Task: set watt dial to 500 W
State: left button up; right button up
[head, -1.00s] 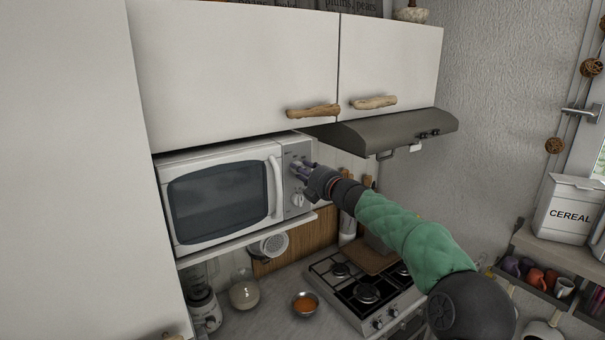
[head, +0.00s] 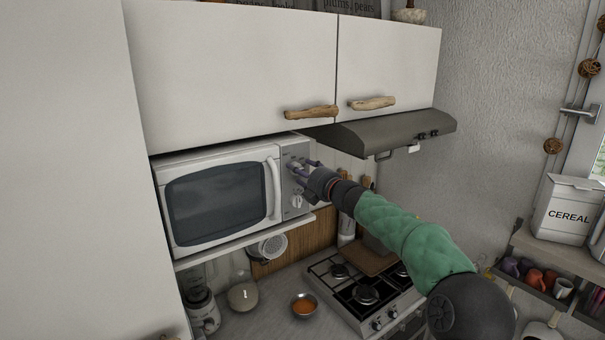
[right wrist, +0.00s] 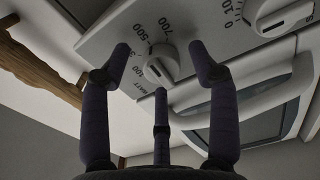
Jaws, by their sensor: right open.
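The microwave (head: 220,195) is white with a dark window. Its grey control panel (head: 289,155) is on the right side of its front. In the right wrist view the watt dial (right wrist: 161,66) is a round white knob with a raised grip bar, ringed by marks including 700, 500 and 100. I cannot tell exactly which mark it points to. My right gripper (head: 305,172) is at the panel. In the wrist view its open fingers (right wrist: 162,72) spread around the watt dial, with visible gaps on either side. My left gripper is not in view.
A second knob, the timer dial (right wrist: 284,17), sits beside the watt dial; it also shows lower on the panel (head: 296,201). Cabinets with driftwood handles (head: 311,112) and a range hood (head: 385,130) are above. A gas stove (head: 365,290) and a bowl (head: 304,305) are below.

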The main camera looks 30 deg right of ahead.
jog(key=s+d, duration=0.1)
jog(key=s, duration=1)
jog(key=shift+s, duration=0.4)
jog(key=shift+d+f, duration=0.1)
